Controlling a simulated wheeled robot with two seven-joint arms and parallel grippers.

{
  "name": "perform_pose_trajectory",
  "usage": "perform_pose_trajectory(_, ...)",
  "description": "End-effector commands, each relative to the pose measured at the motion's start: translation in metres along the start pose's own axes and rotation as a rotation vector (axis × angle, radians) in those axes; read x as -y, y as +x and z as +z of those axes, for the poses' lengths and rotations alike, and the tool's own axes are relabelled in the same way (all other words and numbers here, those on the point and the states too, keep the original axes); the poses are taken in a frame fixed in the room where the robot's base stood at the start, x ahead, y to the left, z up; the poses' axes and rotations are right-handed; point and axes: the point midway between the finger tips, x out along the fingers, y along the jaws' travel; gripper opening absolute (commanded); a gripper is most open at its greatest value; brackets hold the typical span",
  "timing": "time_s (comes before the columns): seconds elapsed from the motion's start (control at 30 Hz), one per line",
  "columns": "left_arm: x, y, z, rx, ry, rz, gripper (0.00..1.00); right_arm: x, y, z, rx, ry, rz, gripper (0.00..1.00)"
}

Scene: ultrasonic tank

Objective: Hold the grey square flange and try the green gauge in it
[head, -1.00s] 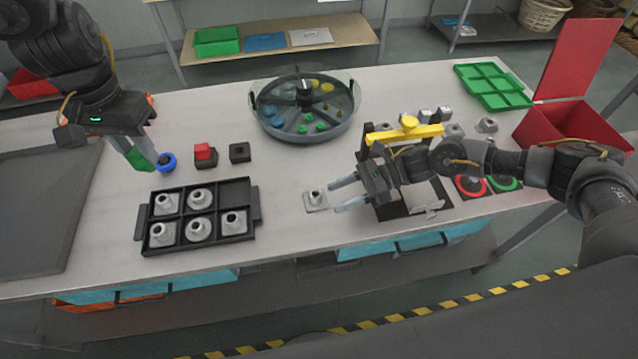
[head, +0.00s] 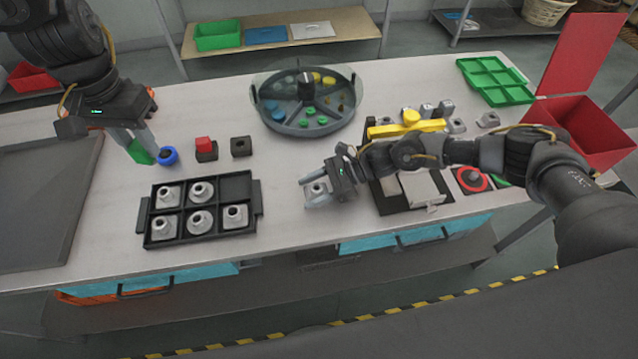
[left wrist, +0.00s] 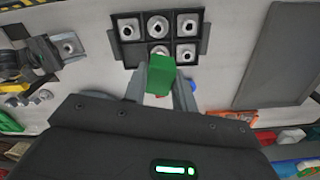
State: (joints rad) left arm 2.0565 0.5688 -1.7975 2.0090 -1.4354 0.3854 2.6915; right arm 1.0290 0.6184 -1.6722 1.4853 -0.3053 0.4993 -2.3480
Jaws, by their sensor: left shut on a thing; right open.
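The grey square flange (head: 318,189) lies on the table right of the black tray, its round boss upward. My right gripper (head: 307,193) is open, with its fingers on either side of the flange; whether they touch it I cannot tell. The flange also shows in the left wrist view (left wrist: 68,46). My left gripper (head: 141,150) is shut on the green gauge (head: 139,153) and holds it above the table at the left. In the left wrist view the gauge (left wrist: 160,74) is a green block between the fingers; its far end is hidden.
The black tray (head: 256,198) holds several similar flanges, with its back-right compartment empty. A round divided tank (head: 305,128) is at the back.

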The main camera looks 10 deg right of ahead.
Motion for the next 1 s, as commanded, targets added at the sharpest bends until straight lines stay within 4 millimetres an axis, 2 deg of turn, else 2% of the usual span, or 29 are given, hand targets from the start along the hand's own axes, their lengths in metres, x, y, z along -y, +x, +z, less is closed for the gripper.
perform_pose_trajectory(0.37,-0.0001,-0.0001,-0.0001,0.0,0.0,0.0,0.04,-0.0002,0.0061,0.0001,0.0,0.0,0.0,0.56)
perform_pose_trajectory(0.77,-0.0001,-0.0001,-0.0001,0.0,0.0,0.0,0.04,-0.0003,0.0058,0.0,0.0,0.001,0.0,0.04)
perform_pose_trajectory(1.0,0.0,-0.0001,-0.0001,0.0,0.0,0.0,0.04,-0.0003,0.0057,-0.0002,0.0,0.001,0.0,0.04)
